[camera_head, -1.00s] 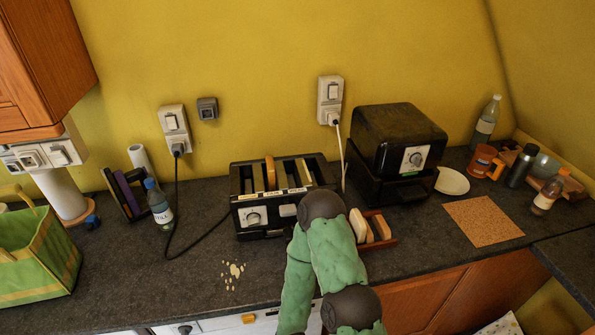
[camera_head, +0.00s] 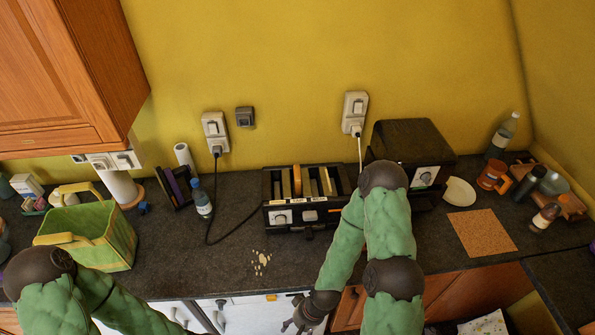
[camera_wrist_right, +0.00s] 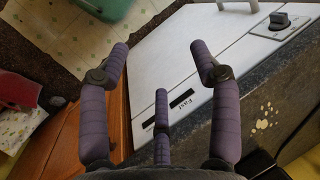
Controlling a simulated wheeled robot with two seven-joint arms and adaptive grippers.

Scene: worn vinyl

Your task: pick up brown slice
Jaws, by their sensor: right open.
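A brown slice (camera_head: 297,181) stands upright in a slot of the black toaster (camera_head: 275,218), its top showing above the slots. Paler edges show in other slots. My right gripper (camera_head: 305,314) hangs low in front of the counter's edge, well below and in front of the toaster. In the right wrist view its purple padded fingers (camera_wrist_right: 160,72) are spread open with nothing between them. My left arm comes in at the lower left, but its gripper is out of view. My right arm covers the counter just right of the toaster.
A black oven-like box (camera_head: 415,140) stands right of the toaster, with a white plate (camera_head: 459,192) and cork mat (camera_head: 481,233) beyond. A bottle (camera_head: 202,203) and green bag (camera_head: 118,240) are on the left. Crumbs (camera_head: 261,261) lie on otherwise clear counter before the toaster.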

